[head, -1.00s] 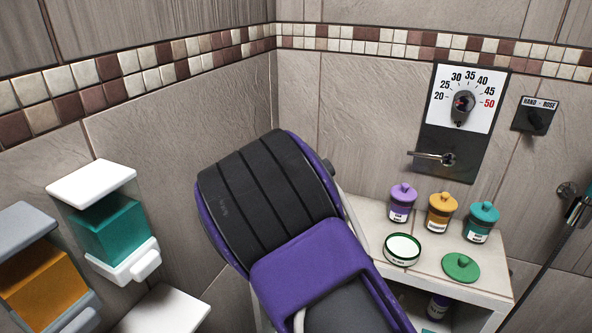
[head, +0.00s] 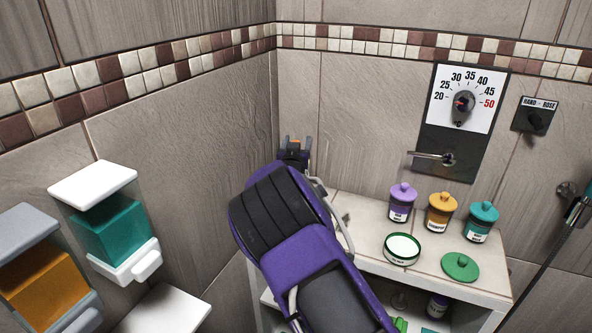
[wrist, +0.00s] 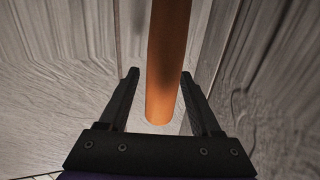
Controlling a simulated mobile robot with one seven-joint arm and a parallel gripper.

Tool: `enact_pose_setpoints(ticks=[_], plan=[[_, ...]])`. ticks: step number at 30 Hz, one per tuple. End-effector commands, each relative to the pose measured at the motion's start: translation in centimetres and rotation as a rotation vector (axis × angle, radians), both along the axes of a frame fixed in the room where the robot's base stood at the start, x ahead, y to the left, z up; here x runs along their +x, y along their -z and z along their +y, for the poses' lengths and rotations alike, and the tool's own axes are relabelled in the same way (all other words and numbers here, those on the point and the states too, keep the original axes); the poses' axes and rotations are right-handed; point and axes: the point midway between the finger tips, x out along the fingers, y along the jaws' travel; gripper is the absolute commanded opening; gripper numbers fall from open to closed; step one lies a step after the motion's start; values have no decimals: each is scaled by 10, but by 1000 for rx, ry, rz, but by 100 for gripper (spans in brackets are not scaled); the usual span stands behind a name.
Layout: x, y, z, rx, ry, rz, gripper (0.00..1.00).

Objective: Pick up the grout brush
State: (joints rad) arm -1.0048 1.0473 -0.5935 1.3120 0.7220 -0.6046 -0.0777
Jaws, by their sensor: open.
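An orange rod, seemingly the handle of the grout brush (wrist: 168,60), runs down from the top of the wrist view and ends between the fingers. No bristles show, so I cannot be sure of its name. My gripper (wrist: 160,74) is open, with one finger on each side of the rod and a gap to the left finger. The right finger looks close to the rod; I cannot tell whether it touches. In the head view my gripper (head: 295,143) is near the wall corner, with a small orange patch at it. My arm hides much of that corner.
A white shelf unit (head: 465,290) on the right bears lidded jars, an open green tub (head: 402,249) and a green lid (head: 461,265). Teal (head: 110,226) and orange (head: 44,274) dispensers hang on the left wall. Tiled walls stand close behind my gripper.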

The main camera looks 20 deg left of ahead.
Motion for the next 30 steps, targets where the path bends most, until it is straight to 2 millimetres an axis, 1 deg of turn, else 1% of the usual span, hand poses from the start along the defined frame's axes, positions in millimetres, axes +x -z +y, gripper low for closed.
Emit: enact_pose_setpoints(ticks=[4, 5, 6, 8, 9, 11, 15, 30], plan=[[0, 0, 0, 0, 0, 0, 65], [0, 0, 0, 0, 0, 0, 61], [0, 0, 0, 0, 0, 0, 54], [0, 0, 0, 0, 0, 0, 43], [0, 0, 0, 0, 0, 0, 36], [0, 0, 0, 0, 0, 0, 25], [0, 0, 0, 0, 0, 0, 0], [-1, 0, 0, 0, 0, 0, 0]])
